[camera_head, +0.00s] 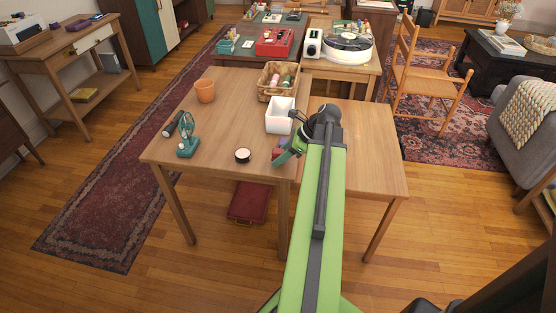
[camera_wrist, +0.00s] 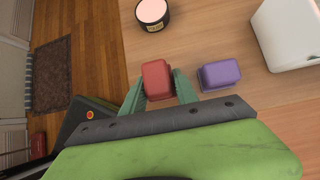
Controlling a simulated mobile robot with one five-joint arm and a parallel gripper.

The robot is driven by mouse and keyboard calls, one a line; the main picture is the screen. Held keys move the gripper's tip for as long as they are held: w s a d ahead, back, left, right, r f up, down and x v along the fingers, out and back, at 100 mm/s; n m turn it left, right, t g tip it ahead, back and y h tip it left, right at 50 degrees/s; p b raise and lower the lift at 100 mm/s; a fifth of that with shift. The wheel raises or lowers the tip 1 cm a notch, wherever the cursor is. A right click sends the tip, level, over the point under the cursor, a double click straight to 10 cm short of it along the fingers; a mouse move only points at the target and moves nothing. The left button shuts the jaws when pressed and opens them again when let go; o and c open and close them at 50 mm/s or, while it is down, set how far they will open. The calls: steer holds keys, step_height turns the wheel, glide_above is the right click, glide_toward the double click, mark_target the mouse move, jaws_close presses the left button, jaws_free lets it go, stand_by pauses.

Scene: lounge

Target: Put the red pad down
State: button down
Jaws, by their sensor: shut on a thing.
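The red pad (camera_wrist: 157,80) is a small rounded block between the two green fingers of my gripper (camera_wrist: 158,92) in the wrist view. My gripper is shut on it. The pad is over the wooden table (camera_head: 233,111), near its front edge; I cannot tell whether it touches the tabletop. A similar purple pad (camera_wrist: 220,73) lies on the table just right of my right finger, apart from it.
A black round tin with a pale top (camera_head: 242,155) stands left of my gripper. A white bin (camera_head: 280,116) stands behind. The table's middle is clear.

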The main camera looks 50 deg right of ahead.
steer(key=shift+f+b, duration=0.45)
steer(key=shift+f, duration=0.1)
steer(key=c, duration=0.9)
jaws_free()
steer(key=shift+s, duration=0.1)
steer(key=shift+c, duration=0.2)
steer(key=shift+r, duration=0.1)
steer(key=r+p, duration=0.2)
steer(key=shift+d+r+p, duration=0.1)
steer(key=shift+d+p, duration=0.15)
steer(key=shift+p, duration=0.1)
steer(key=p+v, duration=0.8)
steer(key=v, duration=0.3)
steer(key=shift+s, duration=0.2)
steer(key=shift+f, duration=0.25)
